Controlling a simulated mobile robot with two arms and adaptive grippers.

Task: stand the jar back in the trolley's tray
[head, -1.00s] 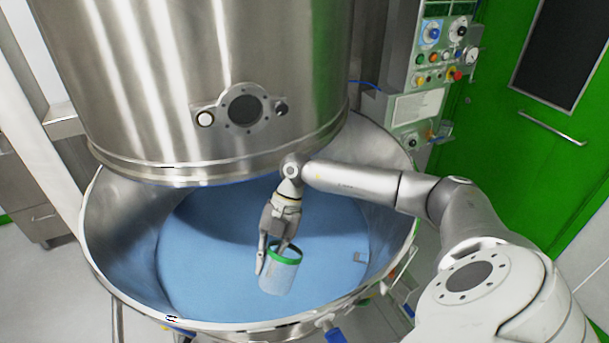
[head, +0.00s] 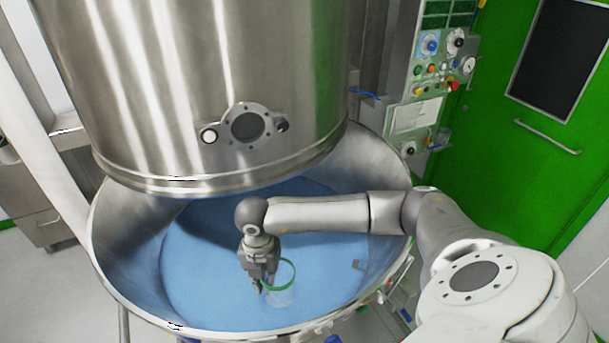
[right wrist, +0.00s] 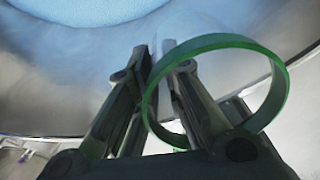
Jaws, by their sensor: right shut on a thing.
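The jar (head: 283,298) is clear with a green rim and hangs over the big steel bowl in the head view. My right gripper (head: 262,284) is shut on the jar's wall at its left side. In the right wrist view the green rim of the jar (right wrist: 284,88) loops around one finger of the gripper (right wrist: 160,58), so that finger looks to be inside the mouth. The jar looks close to upright, and whether it holds anything is unclear. I cannot make out the trolley's tray. My left gripper is not in view.
The wide steel bowl (head: 125,225) has a blue floor of material (head: 195,275). A large steel vessel (head: 190,90) hangs above its back half. A control panel (head: 432,75) and a green door (head: 535,190) stand to the right. Grey floor (head: 50,290) is clear at left.

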